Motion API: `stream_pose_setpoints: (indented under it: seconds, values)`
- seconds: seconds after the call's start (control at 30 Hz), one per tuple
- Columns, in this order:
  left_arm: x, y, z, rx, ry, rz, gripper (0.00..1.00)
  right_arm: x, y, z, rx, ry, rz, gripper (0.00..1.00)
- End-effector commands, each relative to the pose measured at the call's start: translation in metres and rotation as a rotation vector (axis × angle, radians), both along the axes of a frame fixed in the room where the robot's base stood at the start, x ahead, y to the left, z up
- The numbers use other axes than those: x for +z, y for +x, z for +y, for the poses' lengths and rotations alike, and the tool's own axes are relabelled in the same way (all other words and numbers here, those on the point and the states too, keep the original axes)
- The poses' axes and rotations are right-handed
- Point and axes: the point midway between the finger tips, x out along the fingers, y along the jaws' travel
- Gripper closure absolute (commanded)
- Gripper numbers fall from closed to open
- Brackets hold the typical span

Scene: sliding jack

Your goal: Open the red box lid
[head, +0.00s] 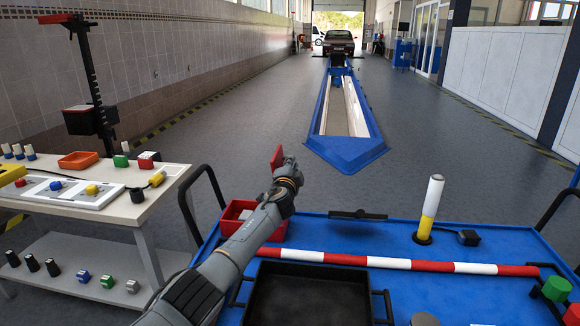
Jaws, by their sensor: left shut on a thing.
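The red box (230,217) stands at the far left part of the blue table, partly hidden behind my left forearm. Its top looks open, with a lighter spot inside. My left gripper (280,166) is above and to the right of the box, beyond the table's far edge in the picture. It is shut on a small red panel (276,157), which looks like the lid, seen nearly edge-on. Whether this panel still joins the box is hidden by my arm. My right gripper is not in view.
The blue table (440,287) holds a black tray (310,298), a red-and-white bar (390,262) and a yellow-and-white post (430,208). A dark flat piece (357,214) lies near the far edge. A workbench (120,207) with several small parts stands left.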

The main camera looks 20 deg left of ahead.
Motion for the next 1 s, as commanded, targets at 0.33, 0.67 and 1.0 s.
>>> stream_pose_setpoints:
  seconds: [0.33,0.67,1.0]
  values:
    - [0.000,0.000,-0.001,-0.002,-0.002,0.000,0.64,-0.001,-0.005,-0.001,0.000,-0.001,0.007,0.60]
    - [0.000,-0.001,-0.001,-0.001,-0.003,-0.001,0.64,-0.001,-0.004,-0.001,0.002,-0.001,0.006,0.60]
    - [-0.001,-0.025,-0.005,0.000,-0.002,-0.003,0.64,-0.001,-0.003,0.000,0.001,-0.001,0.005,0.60]
